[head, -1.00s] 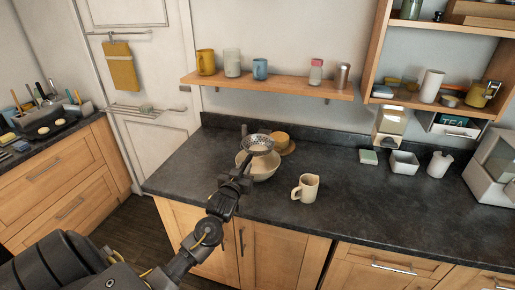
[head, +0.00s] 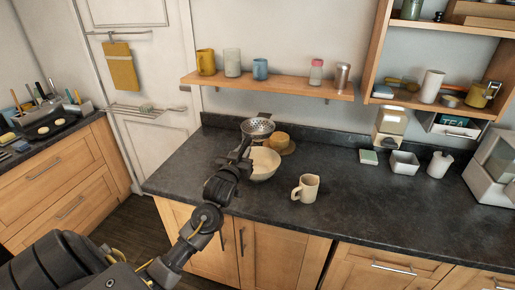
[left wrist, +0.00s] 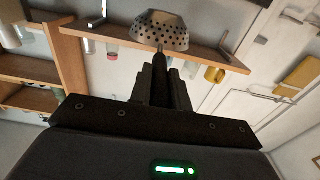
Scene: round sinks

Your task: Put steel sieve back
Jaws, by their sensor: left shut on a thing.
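The steel sieve (head: 257,127) is a perforated metal bowl, held in the air above the counter, up and behind the cream bowl (head: 266,164) in the head view. My left gripper (head: 243,152) is shut on its handle, in front of the cream bowl's left side. The left wrist view shows the sieve (left wrist: 161,32) beyond the fingers of my left gripper (left wrist: 163,75), with the thin handle running between them. Most of the handle is hidden by the fingers. My right gripper is not in view.
A wooden wall shelf (head: 270,86) with cups and jars is above the counter (head: 350,190). A yellow-brown pot (head: 279,141) is behind the bowl, and a cream mug (head: 306,188) is right of it. Counter left of the bowl is clear.

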